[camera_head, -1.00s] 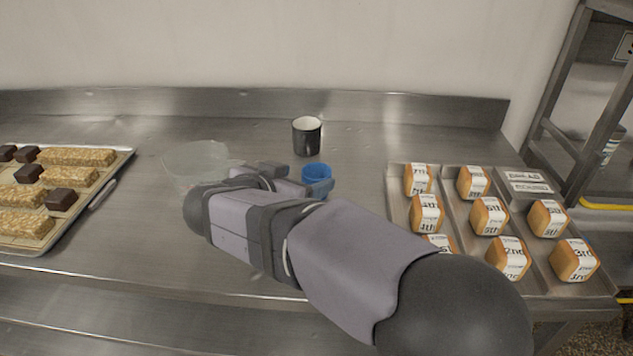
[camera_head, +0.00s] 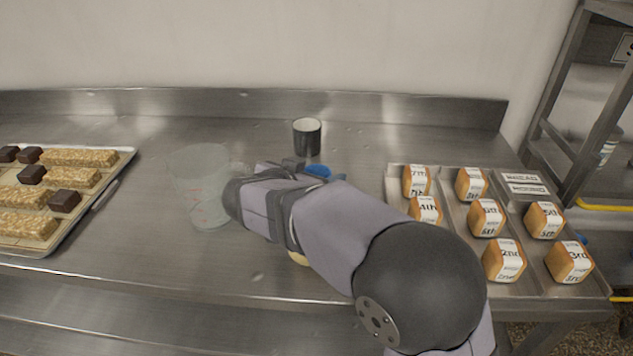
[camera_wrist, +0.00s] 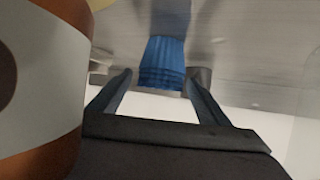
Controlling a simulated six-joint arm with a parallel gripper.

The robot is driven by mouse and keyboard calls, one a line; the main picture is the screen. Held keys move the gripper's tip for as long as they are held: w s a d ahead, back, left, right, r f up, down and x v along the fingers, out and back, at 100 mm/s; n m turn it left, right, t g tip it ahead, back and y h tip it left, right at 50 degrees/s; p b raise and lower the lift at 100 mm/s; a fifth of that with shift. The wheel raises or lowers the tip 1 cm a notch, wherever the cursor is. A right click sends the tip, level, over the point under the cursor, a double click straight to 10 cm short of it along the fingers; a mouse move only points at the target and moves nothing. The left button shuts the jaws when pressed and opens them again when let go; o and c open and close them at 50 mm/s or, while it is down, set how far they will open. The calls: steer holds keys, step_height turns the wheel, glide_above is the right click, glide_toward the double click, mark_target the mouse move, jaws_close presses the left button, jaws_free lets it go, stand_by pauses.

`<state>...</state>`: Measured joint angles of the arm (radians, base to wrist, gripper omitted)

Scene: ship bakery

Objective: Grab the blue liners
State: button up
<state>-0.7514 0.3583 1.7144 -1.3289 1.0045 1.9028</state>
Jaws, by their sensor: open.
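The blue liners (camera_head: 318,171) stand on the steel counter as a small ribbed stack, mostly hidden behind my arm in the head view. In the wrist view the blue liners (camera_wrist: 163,62) are straight ahead, at the opening between my fingertips. My gripper (camera_wrist: 160,80) is open, with one finger on each side of the stack's near edge. I cannot tell whether either finger touches it. In the head view my arm covers most of the gripper.
A dark cup (camera_head: 307,138) stands behind the liners. A clear measuring jug (camera_head: 205,190) is left of my arm. A tray of bars (camera_head: 110,165) lies at far left, a metal tray (camera_head: 540,283) of labelled loaves at right. A large brown-and-white object (camera_wrist: 45,80) looms at left in the wrist view.

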mark_target(317, 173)
steer(key=c, duration=1.1)
steer(key=shift+c, duration=0.2)
step_height(317, 173, up, 10)
steer(key=shift+r, duration=0.1)
